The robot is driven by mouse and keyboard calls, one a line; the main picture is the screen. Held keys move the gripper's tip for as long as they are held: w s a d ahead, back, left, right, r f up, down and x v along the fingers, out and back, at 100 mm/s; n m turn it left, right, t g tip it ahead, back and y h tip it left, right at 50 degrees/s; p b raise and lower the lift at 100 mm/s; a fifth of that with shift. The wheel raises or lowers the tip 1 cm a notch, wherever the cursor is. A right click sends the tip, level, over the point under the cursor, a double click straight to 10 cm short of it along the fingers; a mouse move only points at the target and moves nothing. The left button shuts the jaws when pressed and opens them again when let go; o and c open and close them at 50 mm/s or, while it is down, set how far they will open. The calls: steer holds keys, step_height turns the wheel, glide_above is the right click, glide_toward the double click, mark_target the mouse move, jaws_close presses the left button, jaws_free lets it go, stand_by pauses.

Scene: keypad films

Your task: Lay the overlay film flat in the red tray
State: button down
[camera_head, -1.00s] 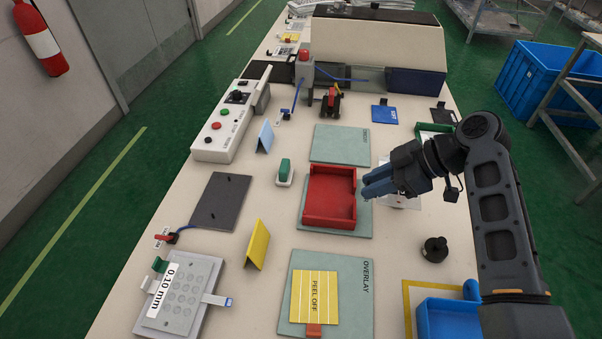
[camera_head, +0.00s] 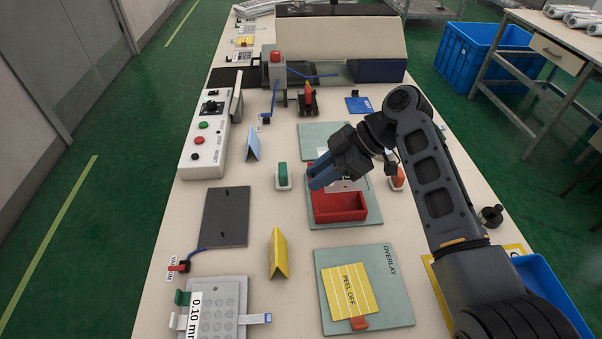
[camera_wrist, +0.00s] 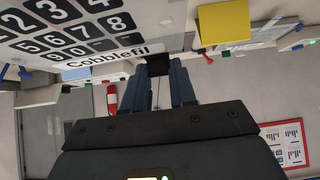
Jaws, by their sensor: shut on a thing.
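My gripper (camera_head: 316,182) is over the back left part of the red tray (camera_head: 340,216), which sits on a grey-green mat. In the wrist view my gripper (camera_wrist: 158,72) is shut at a small black tab (camera_wrist: 157,64), apparently part of the overlay film. The overlay film (camera_wrist: 75,35) is a pale sheet with black number keys and the lettering "Cobblefil", seen close up and cut off by the frame. In the head view a pale patch of the film (camera_head: 347,184) shows beside the fingers, above the tray. The rest is hidden behind my gripper.
A yellow "PEEL OFF" sheet (camera_head: 349,291) lies on the OVERLAY mat (camera_head: 394,298) in front. A folded yellow card (camera_head: 278,254), a green-handled block (camera_head: 283,175) and an orange-handled block (camera_head: 397,178) stand near the tray. A dark plate (camera_head: 226,217) lies left.

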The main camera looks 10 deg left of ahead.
mark_target(316, 201)
steer(key=shift+a, duration=0.25)
stand_by(0.3)
steer(key=shift+f+b, duration=3.6)
steer(key=shift+f, duration=0.55)
steer(key=shift+f+b, duration=0.3)
steer(key=shift+b, duration=0.05)
steer(key=c, duration=0.8)
jaws_free()
